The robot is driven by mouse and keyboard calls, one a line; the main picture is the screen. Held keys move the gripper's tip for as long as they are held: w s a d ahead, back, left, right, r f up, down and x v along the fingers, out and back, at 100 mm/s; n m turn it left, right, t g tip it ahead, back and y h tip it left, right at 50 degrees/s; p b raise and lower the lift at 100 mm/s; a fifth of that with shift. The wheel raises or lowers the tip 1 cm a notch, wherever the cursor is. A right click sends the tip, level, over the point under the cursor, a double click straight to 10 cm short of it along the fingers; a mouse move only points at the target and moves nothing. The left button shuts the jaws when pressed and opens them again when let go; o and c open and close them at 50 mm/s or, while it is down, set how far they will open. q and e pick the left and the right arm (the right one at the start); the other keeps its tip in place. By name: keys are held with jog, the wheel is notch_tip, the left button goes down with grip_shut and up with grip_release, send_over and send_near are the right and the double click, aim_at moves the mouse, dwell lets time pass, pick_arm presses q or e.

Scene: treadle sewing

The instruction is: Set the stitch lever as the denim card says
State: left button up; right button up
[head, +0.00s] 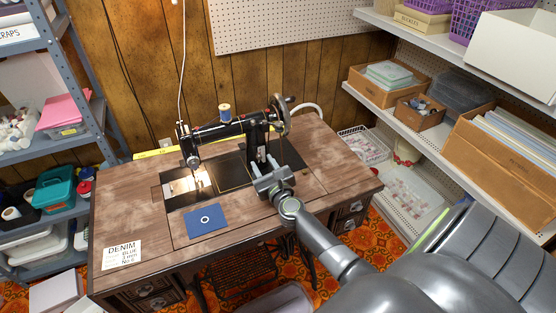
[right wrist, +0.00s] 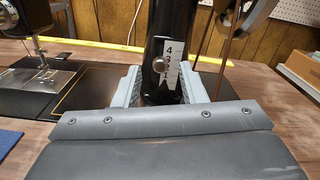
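The black sewing machine (head: 225,130) stands on the wooden table. In the right wrist view its black pillar (right wrist: 160,25) carries a white numbered plate (right wrist: 171,68), with 4 at the top. The stitch lever's round metal knob (right wrist: 160,65) sits at the plate's left edge, about level with the middle numbers; its exact setting is hard to read. My right gripper (head: 270,182) is in front of the pillar; in the wrist view its fingers (right wrist: 160,90) are apart, one either side of the knob and plate. The denim card (head: 122,254) lies at the table's front left, headed DENIM; its smaller lines are too small to read surely.
A blue cloth piece (head: 206,221) with a white ring lies left of my gripper. The handwheel (head: 279,115) is behind the pillar. A yellow rule (head: 160,153) lies along the back edge. Shelves with boxes (head: 385,82) stand at the right. The table's front left is mostly clear.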

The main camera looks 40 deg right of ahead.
jog(key=v, duration=1.4)
jog(key=shift+s+f+b, duration=0.1)
jog(key=shift+s+b, duration=0.25)
jog(key=shift+s, duration=0.05)
jog(key=shift+s+a, duration=0.15)
jog(key=shift+s, duration=0.35)
